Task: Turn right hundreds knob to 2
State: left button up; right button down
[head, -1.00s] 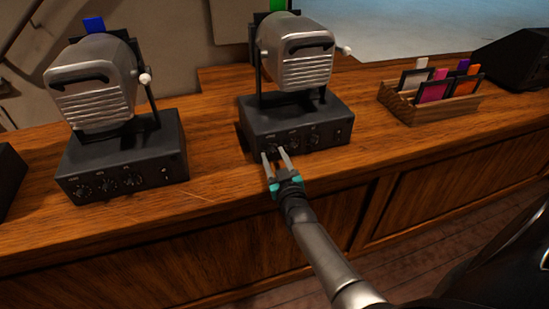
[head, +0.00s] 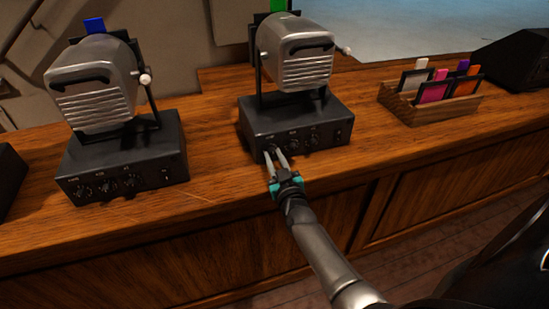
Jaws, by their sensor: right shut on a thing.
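The right lamp unit's black control box (head: 318,115) stands on the wooden desk with a silver lamp head (head: 297,50) on top. Its front face carries a row of small knobs. My right gripper (head: 275,153) comes up from the lower right and is shut on the leftmost knob, the hundreds knob. The fingers largely hide this knob, so its setting cannot be read. The middle knob (head: 293,144) and the knob right of it (head: 314,139) are free. My left gripper is not in view.
A second lamp unit with a similar black box (head: 120,160) stands to the left. A wooden rack (head: 430,108) with coloured cards sits at the right, near a black wedge-shaped box (head: 515,62). The desk between the boxes is clear.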

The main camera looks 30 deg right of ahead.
jog(key=m+p, duration=0.1)
jog(key=m, duration=0.2)
jog(key=shift+m, duration=0.3)
jog(key=m, duration=0.2)
jog(key=shift+m, duration=0.3)
jog(key=m, duration=0.3)
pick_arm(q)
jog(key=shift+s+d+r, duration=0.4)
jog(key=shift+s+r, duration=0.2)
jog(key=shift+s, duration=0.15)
pick_arm(e)
jog(key=shift+m, duration=0.9)
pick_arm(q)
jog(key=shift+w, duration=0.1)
pick_arm(e)
jog(key=c, duration=0.7)
grip_release()
jog(key=shift+s, duration=0.15)
pick_arm(q)
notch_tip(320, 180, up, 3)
jog(key=p, duration=0.3)
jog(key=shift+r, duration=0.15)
pick_arm(e)
jog(key=v, duration=1.5)
jog(key=shift+s+d+r, duration=0.1)
jog(key=shift+d+r, duration=0.05)
jog(key=shift+r, duration=0.25)
